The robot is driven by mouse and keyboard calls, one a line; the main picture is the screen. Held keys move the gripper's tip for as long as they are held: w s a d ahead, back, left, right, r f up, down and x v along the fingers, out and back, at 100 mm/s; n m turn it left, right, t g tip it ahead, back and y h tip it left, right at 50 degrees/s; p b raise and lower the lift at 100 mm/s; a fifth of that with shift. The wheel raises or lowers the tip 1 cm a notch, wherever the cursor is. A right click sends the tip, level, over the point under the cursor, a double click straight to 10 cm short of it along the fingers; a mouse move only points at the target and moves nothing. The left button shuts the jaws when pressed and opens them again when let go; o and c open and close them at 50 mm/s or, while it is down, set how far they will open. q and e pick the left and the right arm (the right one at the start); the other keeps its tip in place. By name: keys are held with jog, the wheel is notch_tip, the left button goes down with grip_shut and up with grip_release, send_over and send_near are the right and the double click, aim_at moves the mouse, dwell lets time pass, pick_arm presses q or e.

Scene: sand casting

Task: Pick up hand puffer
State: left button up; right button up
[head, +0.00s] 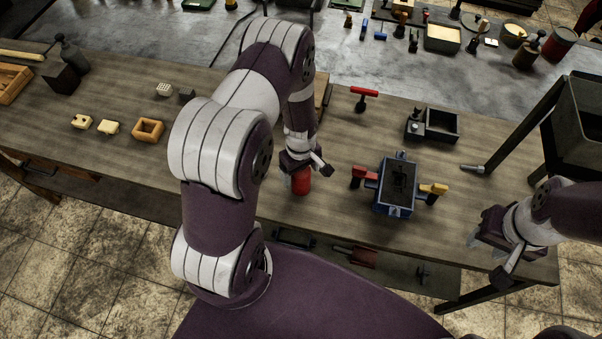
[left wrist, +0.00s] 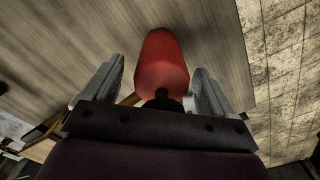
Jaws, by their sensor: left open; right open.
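The hand puffer appears to be the red rounded object (head: 301,182) standing on the wooden table near its front edge, below my left gripper. In the left wrist view its red body (left wrist: 161,65) lies between the two fingers, with a dark neck at the palm end. My left gripper (left wrist: 157,85) is open, with one finger on each side of the puffer and gaps visible. In the head view my left gripper (head: 300,168) partly covers the puffer's top. My right gripper (head: 472,240) is open and empty at the table's front right.
A blue-framed mould box (head: 381,190) with red and yellow handles stands right of the puffer. A red-handled tool (head: 363,98) and a dark open box (head: 441,125) lie behind. Small wooden pieces (head: 148,130) lie at the left. Bare table surrounds the puffer.

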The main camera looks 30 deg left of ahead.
pick_arm(q)
jog(key=shift+s+d, duration=0.1)
jog(key=shift+r, duration=0.1)
jog(key=c, duration=1.3)
